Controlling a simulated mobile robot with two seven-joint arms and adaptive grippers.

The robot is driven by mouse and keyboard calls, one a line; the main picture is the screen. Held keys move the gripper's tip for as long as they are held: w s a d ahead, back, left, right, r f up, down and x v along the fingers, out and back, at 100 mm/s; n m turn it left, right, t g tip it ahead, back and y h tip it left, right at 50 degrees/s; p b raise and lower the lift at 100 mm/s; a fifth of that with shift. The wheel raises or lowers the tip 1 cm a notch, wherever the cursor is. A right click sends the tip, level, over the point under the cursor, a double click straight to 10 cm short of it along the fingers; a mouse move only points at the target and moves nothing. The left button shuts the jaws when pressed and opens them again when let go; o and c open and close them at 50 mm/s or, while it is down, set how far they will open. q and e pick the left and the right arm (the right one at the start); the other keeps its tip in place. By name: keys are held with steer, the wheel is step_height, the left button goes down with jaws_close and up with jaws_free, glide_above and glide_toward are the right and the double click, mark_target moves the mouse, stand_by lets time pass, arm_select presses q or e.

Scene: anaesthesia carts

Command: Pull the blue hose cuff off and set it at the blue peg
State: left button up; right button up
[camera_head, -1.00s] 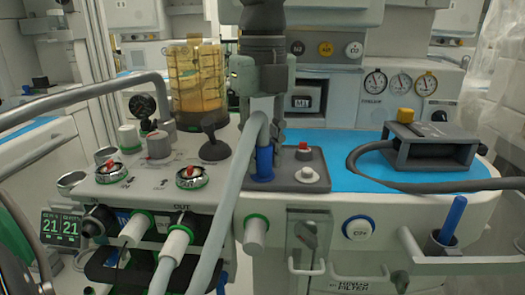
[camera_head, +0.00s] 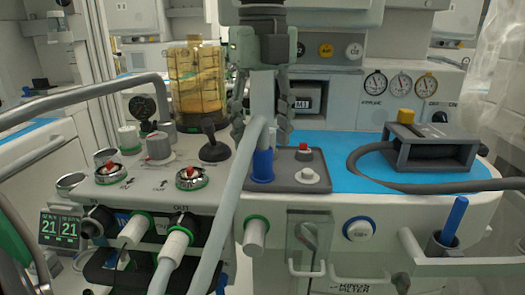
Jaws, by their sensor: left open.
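The blue hose cuff (camera_head: 262,166) stands upright on a dark grey plate at the middle of the machine's worktop. A grey hose (camera_head: 226,200) rises from the bottom of the view, bends over and runs down into the cuff. The blue peg (camera_head: 453,219) stands tilted in a grey holder at the lower right. My left gripper (camera_head: 262,132) points down from the top, open, with one finger on each side of the hose bend just above the cuff. It is not clear whether the fingers touch the hose. My right gripper is not in view.
A grey plate (camera_head: 316,187) carries a red and a white knob right of the cuff. The yellow canister (camera_head: 197,90) stands at left. A white rail (camera_head: 450,266) is at front right.

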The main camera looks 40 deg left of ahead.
mark_target(262, 148)
arm_select(q)
step_height(262, 148, up, 8)
steer(key=shift+f, duration=0.1)
stand_by(0.7)
